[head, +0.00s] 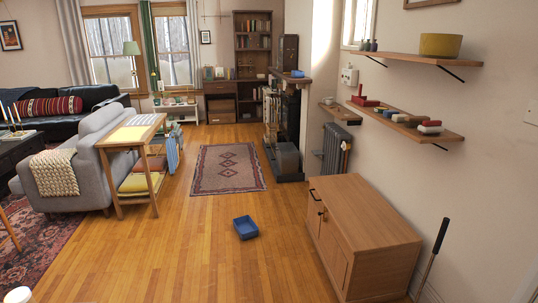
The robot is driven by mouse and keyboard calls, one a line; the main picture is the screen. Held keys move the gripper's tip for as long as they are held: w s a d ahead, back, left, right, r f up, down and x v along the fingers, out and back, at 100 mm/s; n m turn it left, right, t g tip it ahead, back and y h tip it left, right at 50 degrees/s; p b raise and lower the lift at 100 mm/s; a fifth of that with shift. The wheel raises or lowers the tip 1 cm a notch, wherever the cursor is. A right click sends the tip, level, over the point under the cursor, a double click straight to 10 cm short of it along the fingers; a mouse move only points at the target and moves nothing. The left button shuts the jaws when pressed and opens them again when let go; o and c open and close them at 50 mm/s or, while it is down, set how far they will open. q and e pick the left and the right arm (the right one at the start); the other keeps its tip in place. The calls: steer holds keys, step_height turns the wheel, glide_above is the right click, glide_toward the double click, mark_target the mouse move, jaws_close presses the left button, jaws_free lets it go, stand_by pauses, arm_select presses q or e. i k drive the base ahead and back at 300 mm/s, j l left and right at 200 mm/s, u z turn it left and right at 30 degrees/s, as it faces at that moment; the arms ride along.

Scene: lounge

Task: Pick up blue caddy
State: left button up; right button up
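A blue caddy (245,228) lies on the wooden floor near the middle of the head view. It looks like a shallow open-topped box, with its open side up and its inside appearing empty. It stands apart from the furniture around it. Neither of my grippers shows in this view.
A wooden cabinet (365,235) stands to the caddy's right, below wall shelves (415,60). A patterned rug (228,169) lies beyond it. A narrow wooden table (133,133) and grey sofa (85,160) stand left. The floor around the caddy is clear.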

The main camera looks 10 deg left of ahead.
mark_target(245, 227)
steer(key=i+j+u, duration=0.15)
steer(key=i+u, duration=0.15)
steer(key=i, duration=0.7)
steer(key=i+u, duration=0.25)
steer(key=i, duration=0.7)
